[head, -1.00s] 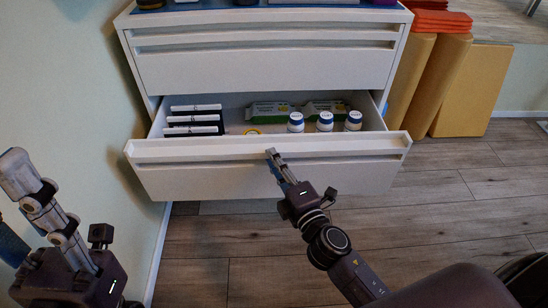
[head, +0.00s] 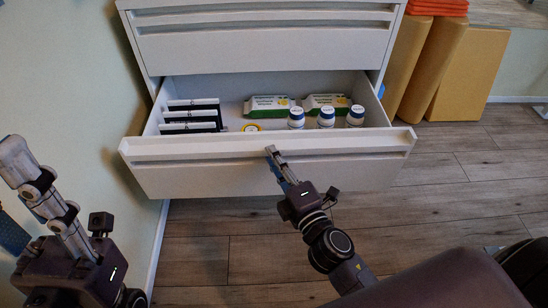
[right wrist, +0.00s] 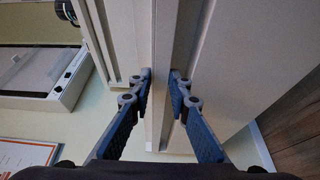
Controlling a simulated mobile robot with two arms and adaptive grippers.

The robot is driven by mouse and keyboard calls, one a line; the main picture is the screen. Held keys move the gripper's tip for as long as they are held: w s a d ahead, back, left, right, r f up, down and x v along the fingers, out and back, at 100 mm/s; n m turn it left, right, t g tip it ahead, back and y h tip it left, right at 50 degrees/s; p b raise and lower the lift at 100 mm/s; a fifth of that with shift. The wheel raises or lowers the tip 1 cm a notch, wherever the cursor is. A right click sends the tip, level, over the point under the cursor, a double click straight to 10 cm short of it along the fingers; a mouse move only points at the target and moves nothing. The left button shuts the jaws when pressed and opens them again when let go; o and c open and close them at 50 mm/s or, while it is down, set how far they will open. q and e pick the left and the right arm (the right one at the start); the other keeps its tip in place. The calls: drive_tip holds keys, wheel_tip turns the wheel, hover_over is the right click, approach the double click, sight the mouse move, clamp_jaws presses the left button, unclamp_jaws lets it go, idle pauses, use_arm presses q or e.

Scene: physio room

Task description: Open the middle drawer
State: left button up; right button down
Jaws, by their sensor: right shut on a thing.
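A white drawer (head: 260,178) stands pulled well out of the white cabinet (head: 262,52), below closed drawer fronts. My right gripper (head: 271,152) is shut on the front rim of this drawer, near its middle. In the right wrist view its fingers (right wrist: 160,77) lie on both sides of the white rim (right wrist: 160,50). My left gripper (head: 14,150) is raised at the left, apart from the cabinet, and its jaw opening does not show clearly. What is below the open drawer is hidden.
The open drawer holds black-and-white boxes (head: 192,116), a yellow tape roll (head: 251,127), two green-and-white packs (head: 270,105) and white bottles with blue caps (head: 326,116). Tan foam blocks (head: 470,75) stand to the right. The wooden floor (head: 440,200) in front is clear.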

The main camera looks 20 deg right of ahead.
drive_tip(key=shift+f, duration=0.4)
drive_tip(key=c, duration=1.9)
unclamp_jaws()
drive_tip(key=shift+r, duration=0.15)
drive_tip(key=s, duration=0.4)
drive_tip(key=s+d, duration=0.1)
drive_tip(key=s, duration=0.7)
drive_tip(key=shift+d, duration=0.2)
